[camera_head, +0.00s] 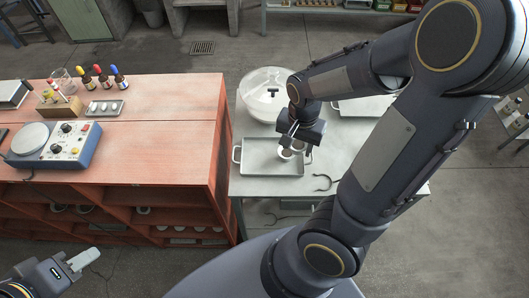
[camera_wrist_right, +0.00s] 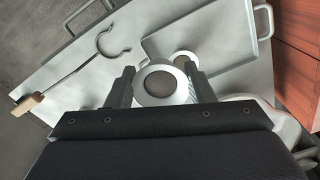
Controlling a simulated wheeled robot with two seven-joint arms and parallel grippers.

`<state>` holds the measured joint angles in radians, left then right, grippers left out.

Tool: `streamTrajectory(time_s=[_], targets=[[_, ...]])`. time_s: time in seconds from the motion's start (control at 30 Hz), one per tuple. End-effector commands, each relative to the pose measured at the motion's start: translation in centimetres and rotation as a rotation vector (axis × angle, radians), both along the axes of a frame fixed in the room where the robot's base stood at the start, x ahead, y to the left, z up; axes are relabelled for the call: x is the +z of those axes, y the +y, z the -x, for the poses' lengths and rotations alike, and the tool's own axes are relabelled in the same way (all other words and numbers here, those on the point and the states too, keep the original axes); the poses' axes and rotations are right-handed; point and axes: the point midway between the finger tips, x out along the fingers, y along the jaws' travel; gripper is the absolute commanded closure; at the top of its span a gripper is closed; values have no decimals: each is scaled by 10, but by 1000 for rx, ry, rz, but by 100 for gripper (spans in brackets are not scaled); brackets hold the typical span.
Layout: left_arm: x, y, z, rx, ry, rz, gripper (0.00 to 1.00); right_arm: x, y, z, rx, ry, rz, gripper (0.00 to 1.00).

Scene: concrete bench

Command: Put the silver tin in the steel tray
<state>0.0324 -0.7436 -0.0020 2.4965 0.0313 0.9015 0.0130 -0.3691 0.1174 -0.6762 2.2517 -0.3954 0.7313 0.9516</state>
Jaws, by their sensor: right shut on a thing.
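My right gripper (camera_head: 292,140) is shut on the silver tin (camera_head: 300,145), a small round thing with a pale rim and dark centre. It is over the right part of the steel tray (camera_head: 258,148). In the right wrist view, the tin (camera_wrist_right: 160,85) sits between the two fingers of the right gripper (camera_wrist_right: 162,88), and the tray (camera_wrist_right: 215,30) lies beyond. I cannot tell whether the tin touches the tray floor. My left gripper (camera_head: 80,261) is at the lower left, away from the tray; its finger gap is unclear.
A second small round thing (camera_head: 285,154) is in the tray, close beside the held tin. A large clear bowl (camera_head: 262,98) stands behind the tray. A hooked tool (camera_head: 324,182) lies right of it. The red bench (camera_head: 165,140) at left holds a scale (camera_head: 55,145) and bottles.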

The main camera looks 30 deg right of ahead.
Motion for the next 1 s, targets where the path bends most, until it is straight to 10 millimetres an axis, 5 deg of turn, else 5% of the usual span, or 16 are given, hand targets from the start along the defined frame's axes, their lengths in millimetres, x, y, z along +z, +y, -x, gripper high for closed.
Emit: streamTrajectory(time_s=[0.43,1.0], targets=[[-1,0,0,0,0,0,64,-65,53,-81,6,5,3,74],[1,0,0,0,1,0,64,-120,65,-99,5,1,1,74]])
